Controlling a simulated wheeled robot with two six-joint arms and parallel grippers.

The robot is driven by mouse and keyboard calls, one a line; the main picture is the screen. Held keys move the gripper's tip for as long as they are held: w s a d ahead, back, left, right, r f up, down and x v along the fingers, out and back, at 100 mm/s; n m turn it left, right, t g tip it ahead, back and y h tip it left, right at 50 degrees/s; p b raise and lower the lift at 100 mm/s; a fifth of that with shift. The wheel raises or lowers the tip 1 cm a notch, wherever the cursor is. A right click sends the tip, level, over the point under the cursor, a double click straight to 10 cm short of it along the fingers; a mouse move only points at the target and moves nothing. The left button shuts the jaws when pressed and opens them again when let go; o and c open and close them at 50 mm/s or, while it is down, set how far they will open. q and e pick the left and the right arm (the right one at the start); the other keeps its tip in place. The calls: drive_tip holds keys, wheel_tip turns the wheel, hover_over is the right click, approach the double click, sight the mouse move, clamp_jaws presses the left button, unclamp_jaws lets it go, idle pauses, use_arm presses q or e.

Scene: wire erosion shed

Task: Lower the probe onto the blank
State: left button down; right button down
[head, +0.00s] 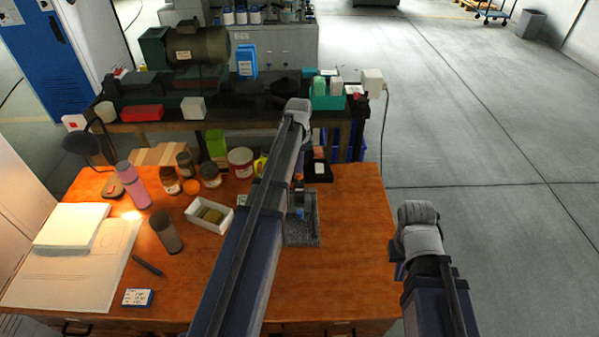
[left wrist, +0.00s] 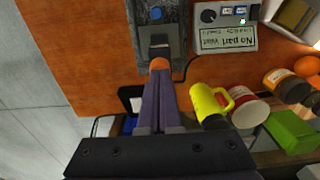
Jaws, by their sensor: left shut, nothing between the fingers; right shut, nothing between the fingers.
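My left gripper's fingers (left wrist: 159,108) are shut and empty in the left wrist view. Their tips are at an orange ball knob (left wrist: 160,63) on a grey gauge stand (left wrist: 174,36); I cannot tell whether they touch it. A dark block joins the knob to the stand, and a round blue piece (left wrist: 155,14) lies farther along it. I cannot tell probe from blank here. In the head view my left arm covers part of the stand's speckled base (head: 303,238), the knob (head: 298,177) shows beside the arm, and the left fingers are hidden. My right gripper is not visible.
A display box (left wrist: 230,38) reading "No part" lies beside the stand. A yellow mug (left wrist: 207,103) and a red-white tin (left wrist: 248,108) stand near my left fingers. A white tray (head: 209,214), bottles and papers occupy the table's left side. The table's front right (head: 350,270) is clear.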

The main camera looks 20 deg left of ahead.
use_arm(q)
drive_tip(key=shift+r, duration=0.1)
wheel_tip(320, 180, up, 7)
drive_tip(key=p, duration=0.7)
idle(0.5)
drive_tip(key=shift+d, duration=0.15)
drive_tip(key=s+d+f+m+b, duration=0.3)
drive_tip(key=s+d+m, duration=0.1)
drive_tip(key=s+d, duration=0.8)
drive_tip(key=s+d+f+m+y+b, duration=0.1)
drive_tip(key=s+d+f+m+b, duration=0.2)
drive_tip(key=s+d, duration=0.9)
drive_tip(key=shift+s+d+m, duration=0.3)
drive_tip(key=shift+d+m, duration=0.7)
drive_tip(key=shift+d, duration=0.15)
drive_tip(key=shift+f, duration=0.1)
